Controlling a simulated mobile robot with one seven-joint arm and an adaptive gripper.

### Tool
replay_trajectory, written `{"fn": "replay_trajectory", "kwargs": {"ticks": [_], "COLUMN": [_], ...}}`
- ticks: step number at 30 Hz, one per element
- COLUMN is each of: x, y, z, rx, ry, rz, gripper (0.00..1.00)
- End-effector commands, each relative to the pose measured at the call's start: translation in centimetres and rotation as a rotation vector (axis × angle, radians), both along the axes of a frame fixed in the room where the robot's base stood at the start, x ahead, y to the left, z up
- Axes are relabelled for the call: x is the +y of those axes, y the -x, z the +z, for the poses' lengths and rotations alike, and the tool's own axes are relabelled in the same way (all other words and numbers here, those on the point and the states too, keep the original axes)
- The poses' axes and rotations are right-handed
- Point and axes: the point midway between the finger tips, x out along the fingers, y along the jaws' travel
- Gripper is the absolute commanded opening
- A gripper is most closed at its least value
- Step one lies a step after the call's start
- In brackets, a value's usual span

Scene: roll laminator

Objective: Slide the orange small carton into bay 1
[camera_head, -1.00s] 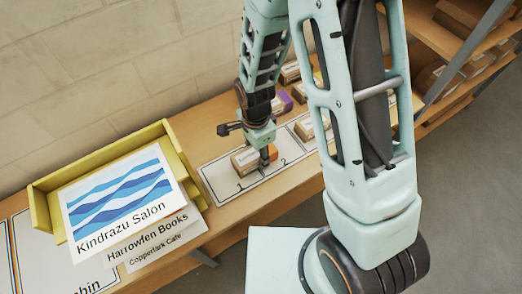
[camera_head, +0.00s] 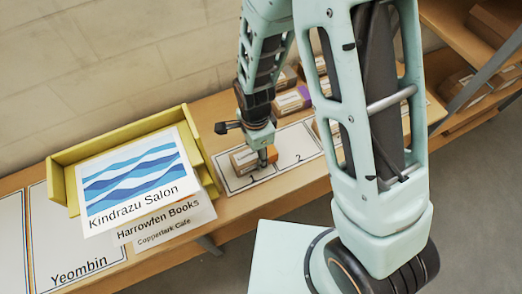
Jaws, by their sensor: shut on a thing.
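The orange small carton (camera_head: 241,161) has a brown and orange body with a pale label on top. It is low over or on the white marked strip, in the area of bay 1 (camera_head: 232,186), whose printed "1" shows in front of it. I cannot tell whether it touches the surface. My gripper (camera_head: 261,157) points down and is shut on the carton, covering part of its right side. Bay 2 (camera_head: 303,150), with its printed "2", is to the right and its visible part is bare.
A yellow tray (camera_head: 62,188) with signs reading Kindrazu Salon, Harrowfen Books and Copperlark Cafe stands left of bay 1. Other cartons (camera_head: 291,101) sit behind bay 2, partly hidden by my arm. A wall (camera_head: 100,60) backs the bench (camera_head: 290,201). Shelves with cartons stand at right.

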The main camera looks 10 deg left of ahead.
Motion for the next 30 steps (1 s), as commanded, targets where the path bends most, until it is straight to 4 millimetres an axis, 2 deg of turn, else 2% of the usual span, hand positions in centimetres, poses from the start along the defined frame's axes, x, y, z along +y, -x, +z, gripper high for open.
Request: {"fn": "replay_trajectory", "kwargs": {"ticks": [13, 14, 15, 19, 25, 30], "x": [1.7, 1.7, 1.7, 1.7, 1.6, 1.6], "y": [1.1, 1.1, 1.1, 1.1, 1.1, 1.1], "z": [0.0, 0.0, 0.0, 0.0, 0.0, 0.0], "rx": [0.0, 0.0, 0.0, 0.0, 0.0, 0.0], "ry": [0.0, 0.0, 0.0, 0.0, 0.0, 0.0], "rz": [0.001, 0.001, 0.0, 0.0, 0.0, 0.0], "gripper": [0.15, 0.44, 0.48, 0.63, 0.63, 0.81]}}
